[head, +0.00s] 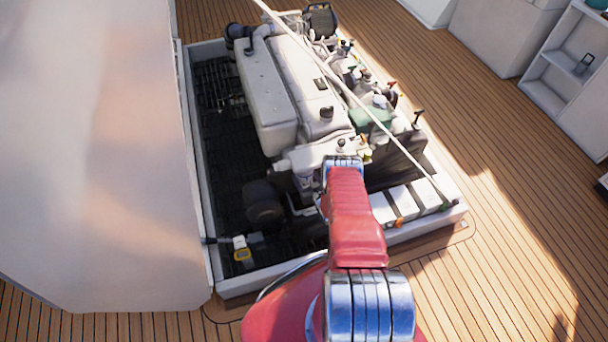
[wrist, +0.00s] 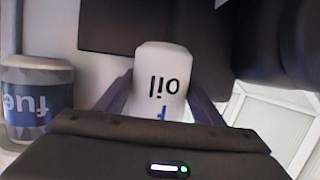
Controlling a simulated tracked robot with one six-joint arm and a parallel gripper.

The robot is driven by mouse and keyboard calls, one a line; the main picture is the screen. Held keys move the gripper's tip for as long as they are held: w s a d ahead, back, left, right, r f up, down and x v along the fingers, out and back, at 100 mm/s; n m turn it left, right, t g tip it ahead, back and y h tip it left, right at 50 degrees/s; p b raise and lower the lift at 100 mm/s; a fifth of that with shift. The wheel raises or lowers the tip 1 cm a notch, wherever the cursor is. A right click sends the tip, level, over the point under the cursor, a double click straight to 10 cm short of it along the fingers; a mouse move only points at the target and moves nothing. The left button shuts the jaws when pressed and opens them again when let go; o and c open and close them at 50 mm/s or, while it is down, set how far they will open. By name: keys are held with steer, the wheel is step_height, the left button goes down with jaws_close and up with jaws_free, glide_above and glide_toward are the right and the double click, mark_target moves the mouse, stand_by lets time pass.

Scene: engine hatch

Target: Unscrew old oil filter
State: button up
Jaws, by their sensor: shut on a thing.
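The white oil filter (wrist: 163,62), with upside-down black "oil" lettering and a bit of blue print, is in the middle of the wrist view. My gripper (wrist: 160,98) is shut on it, with one dark finger on each side. Its lower part is hidden behind the gripper body, and I cannot tell whether it is still threaded on its mount. In the head view my red arm reaches to the near end of the engine (head: 285,85). The gripper and the oil filter are hidden there by the arm.
A fuel filter (wrist: 37,100) with a blue band stands left of the oil filter, apart from it. Dark engine parts (wrist: 270,45) crowd the upper right. The hatch rim (head: 240,285) surrounds the engine. A thin pole (head: 345,92) crosses above it, and a large pale panel (head: 95,150) stands left.

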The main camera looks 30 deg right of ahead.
steer(key=shift+f, duration=1.45)
steer(key=shift+s, duration=0.15)
steer(key=s+a, duration=0.3)
steer(key=s, duration=1.1)
steer(key=shift+a, duration=0.35)
stand_by(1.8)
